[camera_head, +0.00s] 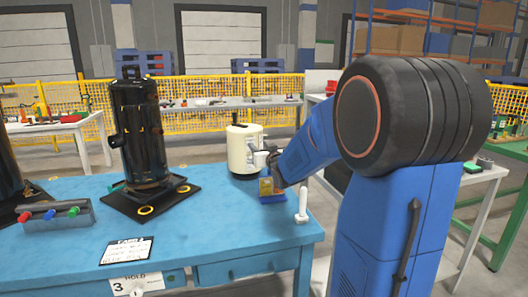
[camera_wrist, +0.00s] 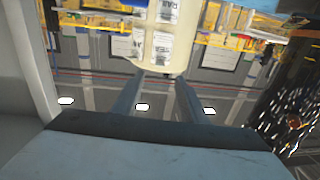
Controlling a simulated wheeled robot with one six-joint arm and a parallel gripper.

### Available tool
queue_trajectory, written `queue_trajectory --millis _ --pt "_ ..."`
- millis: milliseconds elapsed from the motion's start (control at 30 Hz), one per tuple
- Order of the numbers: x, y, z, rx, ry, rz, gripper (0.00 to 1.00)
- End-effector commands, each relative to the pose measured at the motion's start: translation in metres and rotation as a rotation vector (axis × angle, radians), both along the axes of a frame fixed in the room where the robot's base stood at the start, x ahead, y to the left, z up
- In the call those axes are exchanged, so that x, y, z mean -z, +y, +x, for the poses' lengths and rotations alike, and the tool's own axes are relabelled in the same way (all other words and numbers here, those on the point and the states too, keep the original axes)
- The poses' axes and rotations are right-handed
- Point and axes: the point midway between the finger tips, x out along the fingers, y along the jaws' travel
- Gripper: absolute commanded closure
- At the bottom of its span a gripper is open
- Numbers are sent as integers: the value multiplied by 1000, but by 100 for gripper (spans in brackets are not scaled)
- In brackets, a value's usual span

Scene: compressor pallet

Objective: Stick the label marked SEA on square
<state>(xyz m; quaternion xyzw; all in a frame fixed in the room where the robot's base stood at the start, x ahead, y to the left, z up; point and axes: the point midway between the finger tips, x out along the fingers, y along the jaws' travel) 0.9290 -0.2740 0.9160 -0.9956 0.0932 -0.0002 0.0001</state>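A cream cylinder (camera_head: 241,152) stands at the back right of the blue table, and it shows at the top of the wrist view (camera_wrist: 150,48). It carries white labels (camera_wrist: 164,12) with dark print; one seems to read RAIL, the others are too small to read. I cannot make out a label marked SEA or tell which surface is the square. My gripper (camera_wrist: 158,88) points at the cylinder, its two fingers apart with nothing seen between them. In the head view my arm partly hides the gripper beside the cylinder's right side.
A black compressor (camera_head: 139,135) stands on a dark pallet (camera_head: 150,205) at left. A rack with coloured knobs (camera_head: 54,216), a printed card (camera_head: 127,251), a blue holder with a yellow piece (camera_head: 271,197) and a white upright tool (camera_head: 303,203) are on the table. The table's middle is clear.

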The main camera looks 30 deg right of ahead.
Motion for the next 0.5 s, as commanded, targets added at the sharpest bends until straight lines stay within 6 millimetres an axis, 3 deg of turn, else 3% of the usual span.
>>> queue_trajectory --millis 300,500 --pt "1 -10 50 1 1 0 61" --pt "0 -13 71 0 1 -1 61"
